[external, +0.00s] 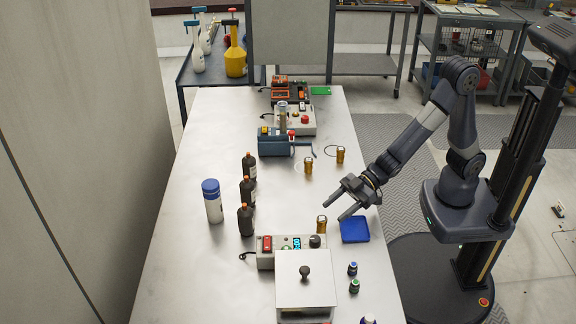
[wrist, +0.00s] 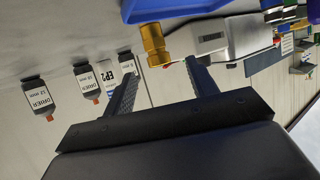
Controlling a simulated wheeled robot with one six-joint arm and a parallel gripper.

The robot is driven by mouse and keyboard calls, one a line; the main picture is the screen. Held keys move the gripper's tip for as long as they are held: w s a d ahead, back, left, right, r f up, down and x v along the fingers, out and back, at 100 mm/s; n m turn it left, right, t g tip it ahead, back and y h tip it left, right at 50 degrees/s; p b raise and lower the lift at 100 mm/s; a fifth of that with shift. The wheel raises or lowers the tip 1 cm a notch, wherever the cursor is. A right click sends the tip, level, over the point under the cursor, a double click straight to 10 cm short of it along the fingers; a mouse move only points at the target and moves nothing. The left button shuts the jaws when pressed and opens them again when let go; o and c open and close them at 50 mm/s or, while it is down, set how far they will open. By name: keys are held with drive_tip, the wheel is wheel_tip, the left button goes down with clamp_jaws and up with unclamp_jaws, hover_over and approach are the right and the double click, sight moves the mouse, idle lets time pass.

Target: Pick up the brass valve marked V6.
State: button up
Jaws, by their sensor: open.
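Three brass valves stand on the steel table in the external view: one near the gripper (external: 321,225), one further back (external: 308,166) and one back right (external: 340,155). I cannot read a V6 mark on any of them. My gripper (external: 332,207) is open and empty above the table, just beyond the nearest valve. In the wrist view one brass valve (wrist: 154,44) shows just past the gap between the open fingers (wrist: 160,68), apparently apart from them. It is beside the blue tray, so it looks like the nearest one.
The blue tray (external: 355,229) lies right of the nearest valve. A grey control box (external: 266,253) stands close in front of it. Dark bottles (external: 245,221) and a blue-capped white bottle (external: 212,205) stand left. A blue-grey device (external: 272,146) stands further back.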

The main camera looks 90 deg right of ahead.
sight(326, 217)
drive_tip(key=shift+x, duration=2.1)
drive_tip(key=shift+d+f, duration=0.1)
drive_tip(key=shift+d, duration=0.05)
drive_tip(key=shift+c, duration=0.3)
drive_tip(key=c, duration=1.1)
